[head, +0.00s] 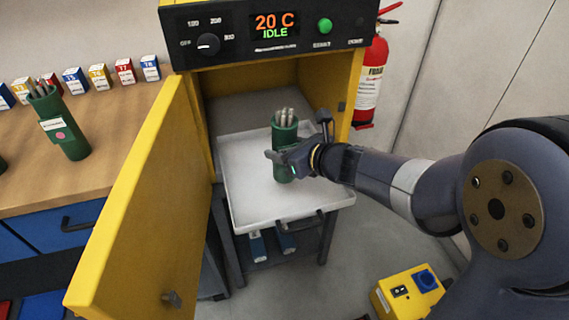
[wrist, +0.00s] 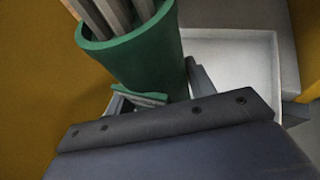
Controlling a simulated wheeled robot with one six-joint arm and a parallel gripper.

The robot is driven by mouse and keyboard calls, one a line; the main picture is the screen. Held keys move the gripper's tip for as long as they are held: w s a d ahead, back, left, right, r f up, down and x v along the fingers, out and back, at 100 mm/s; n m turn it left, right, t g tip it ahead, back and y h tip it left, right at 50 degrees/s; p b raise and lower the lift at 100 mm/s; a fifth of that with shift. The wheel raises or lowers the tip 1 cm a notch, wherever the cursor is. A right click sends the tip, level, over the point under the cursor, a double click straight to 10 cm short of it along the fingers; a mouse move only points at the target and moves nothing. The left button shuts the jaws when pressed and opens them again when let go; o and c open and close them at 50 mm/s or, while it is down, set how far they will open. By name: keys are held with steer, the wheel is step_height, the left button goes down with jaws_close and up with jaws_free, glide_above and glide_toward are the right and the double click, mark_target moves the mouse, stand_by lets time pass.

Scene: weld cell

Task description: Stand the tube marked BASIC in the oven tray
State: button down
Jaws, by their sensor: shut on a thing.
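A green tube (head: 285,133) with several grey rods in it is upright at the oven tray (head: 255,208). My gripper (head: 290,160) is shut around the tube's side. The tube also shows close up in the wrist view (wrist: 140,62), between my fingers. Its label is turned away or covered, so I cannot read it. I cannot tell whether its base touches the tray. The white tray is pulled out of the yellow oven, and its bare floor also shows in the wrist view (wrist: 235,70).
The oven door (head: 140,210) stands open at the left. Another green tube (head: 65,125) with a white label and pink dot is on the wooden bench (head: 110,145), near several small numbered boxes. A fire extinguisher (head: 373,85) hangs right of the oven. The oven panel (head: 270,30) reads 20 C IDLE.

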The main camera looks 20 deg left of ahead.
steer(key=shift+f+b, duration=0.65)
steer(key=shift+f, duration=1.05)
steer(key=shift+f, duration=0.1)
steer(key=c, duration=1.1)
jaws_free()
steer(key=shift+f, duration=0.2)
steer(key=o, duration=0.5)
steer(key=shift+r, duration=0.1)
steer(key=shift+r, duration=0.15)
steer(key=shift+s+d+r, duration=0.15)
steer(key=shift+d, duration=0.15)
steer(key=p+v, duration=0.2)
steer(key=v, duration=0.9)
steer(key=shift+s, duration=0.15)
